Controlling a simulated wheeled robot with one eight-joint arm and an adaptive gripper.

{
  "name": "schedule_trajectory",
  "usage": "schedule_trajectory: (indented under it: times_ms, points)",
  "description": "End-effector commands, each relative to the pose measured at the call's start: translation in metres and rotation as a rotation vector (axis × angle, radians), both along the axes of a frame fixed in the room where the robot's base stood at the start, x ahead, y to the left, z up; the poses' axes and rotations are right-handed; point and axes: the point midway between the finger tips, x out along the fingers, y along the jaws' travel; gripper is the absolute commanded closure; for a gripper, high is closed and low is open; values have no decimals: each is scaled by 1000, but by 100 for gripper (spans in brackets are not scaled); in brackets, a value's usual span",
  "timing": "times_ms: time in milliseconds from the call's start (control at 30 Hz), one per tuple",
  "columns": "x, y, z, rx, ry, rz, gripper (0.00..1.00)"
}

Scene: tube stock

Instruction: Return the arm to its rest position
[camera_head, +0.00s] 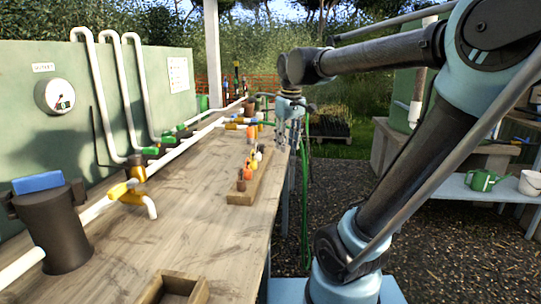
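My arm reaches up from its base at the lower right, bends at the top right and stretches forward. My gripper (288,140) hangs pointing down by the right edge of the wooden workbench (190,215), at its far half. Its fingers look spread, with nothing visible between them, though they are small in the view. It appears apart from the wooden rack (243,192), which lies nearer on the bench and holds several small orange, brown and pale pieces.
White pipes (178,152) with green and yellow taps (132,192) run along the bench's left side. A dark cylinder with a blue top (55,230) stands near left. A small wooden box (175,290) sits in front. A green hose (304,190) hangs off the bench's right edge. Gravel lies beyond.

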Motion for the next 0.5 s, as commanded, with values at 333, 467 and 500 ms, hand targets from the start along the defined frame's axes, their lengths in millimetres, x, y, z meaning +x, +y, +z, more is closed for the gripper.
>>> schedule_trajectory:
  times_ms: [333, 467, 500]
  points:
    - [-74, -81, -89, 20, -31, -258, 65]
    - [-103, -102, -126, 27, -42, -353, 65]
    - [-111, -108, -137, 29, -46, -380, 65]
